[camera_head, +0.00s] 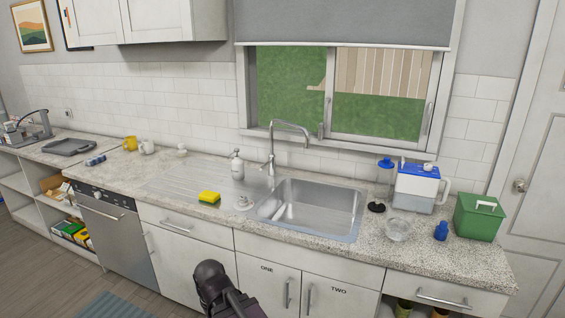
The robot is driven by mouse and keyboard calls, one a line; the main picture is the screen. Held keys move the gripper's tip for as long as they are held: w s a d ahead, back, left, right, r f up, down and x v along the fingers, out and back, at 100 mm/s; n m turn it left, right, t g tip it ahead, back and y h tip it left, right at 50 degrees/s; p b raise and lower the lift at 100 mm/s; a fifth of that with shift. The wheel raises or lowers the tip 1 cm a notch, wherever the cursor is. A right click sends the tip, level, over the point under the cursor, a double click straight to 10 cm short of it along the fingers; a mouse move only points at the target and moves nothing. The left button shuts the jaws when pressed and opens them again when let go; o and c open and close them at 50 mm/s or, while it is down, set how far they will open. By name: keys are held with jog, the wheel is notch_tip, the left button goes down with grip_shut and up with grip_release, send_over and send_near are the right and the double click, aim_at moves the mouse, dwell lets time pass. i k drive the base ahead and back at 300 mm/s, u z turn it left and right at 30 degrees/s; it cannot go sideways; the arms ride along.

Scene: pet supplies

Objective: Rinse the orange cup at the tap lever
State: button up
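A yellow-orange cup (130,143) stands upright on the counter, left of the sink, beside a white mug (147,147). A dark part of my arm shows at the bottom middle, in front of the cabinets. My gripper's fingers cannot be seen.
A glass bowl (398,229) and green box (479,217) stand right. The ribbed drainboard (185,178) is mostly clear.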

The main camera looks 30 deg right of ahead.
aim_at(270, 161)
jog(key=z, duration=0.65)
jog(key=i, duration=1)
jog(key=z, duration=0.15)
